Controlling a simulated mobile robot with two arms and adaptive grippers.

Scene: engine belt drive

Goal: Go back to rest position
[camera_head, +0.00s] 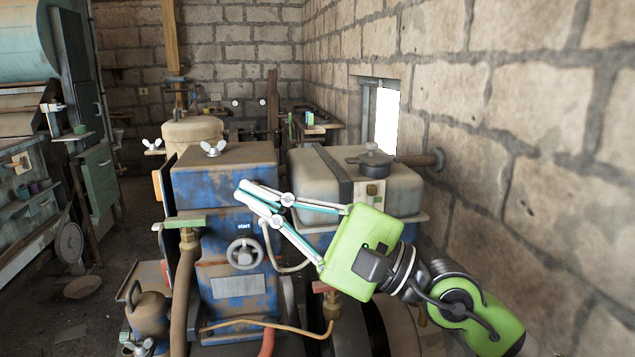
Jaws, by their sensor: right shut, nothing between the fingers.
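My right gripper (247,195) reaches in from the lower right on my green and black arm. Its green body is at the middle right and its two thin fingers point left, with their tips close together and nothing between them. The fingers show in front of the blue engine block (226,187); I cannot tell whether they touch it. A round handwheel (244,254) marked "START" sits on the block's front face below the fingertips. My left gripper is not in this view.
A grey tank (403,187) with a dark cap stands right of the block, close to the stone wall (540,150). Pipes and a yellow hose (262,322) run along the front. A workbench (25,200) stands at the left.

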